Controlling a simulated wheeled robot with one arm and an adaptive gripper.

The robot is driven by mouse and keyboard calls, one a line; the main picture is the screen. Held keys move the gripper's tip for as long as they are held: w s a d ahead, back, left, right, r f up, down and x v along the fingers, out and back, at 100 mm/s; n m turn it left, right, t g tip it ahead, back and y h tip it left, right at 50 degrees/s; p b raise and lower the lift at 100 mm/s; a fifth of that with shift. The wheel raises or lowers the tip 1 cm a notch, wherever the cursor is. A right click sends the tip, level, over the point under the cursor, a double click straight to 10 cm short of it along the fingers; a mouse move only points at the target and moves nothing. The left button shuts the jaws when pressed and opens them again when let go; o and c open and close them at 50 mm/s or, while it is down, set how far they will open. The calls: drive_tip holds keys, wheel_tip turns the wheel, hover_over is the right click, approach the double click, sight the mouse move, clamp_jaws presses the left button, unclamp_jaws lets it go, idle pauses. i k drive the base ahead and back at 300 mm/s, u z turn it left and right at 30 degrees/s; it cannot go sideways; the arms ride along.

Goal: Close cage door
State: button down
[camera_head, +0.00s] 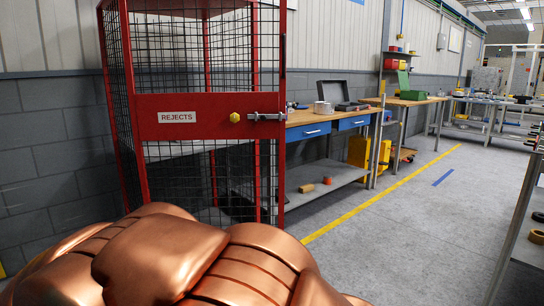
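The red cage (123,115) with black wire mesh stands at the left against the grey wall. Its red-framed door (210,102) faces me and has a REJECTS label, a yellow knob (235,117) and a metal sliding bolt (267,117) at its right edge. No cage post shows to the right of that edge, and red posts show behind the mesh. The door seems to stand away from the frame, but I cannot tell how far. The door's bottom is hidden behind my copper-coloured body part in the foreground. My gripper is not in view.
A workbench (323,121) with blue drawers and a lower shelf (322,184) stands right behind the door. Grey floor (400,225) with a yellow line (380,194) is clear at centre right. Shelving (522,240) edges the far right.

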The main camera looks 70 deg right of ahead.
sight(175, 117)
drive_tip(key=u, duration=0.05)
drive_tip(key=k, duration=0.15)
drive_tip(key=z, duration=0.8)
drive_tip(key=i, duration=0.95)
drive_tip(key=z, duration=0.9)
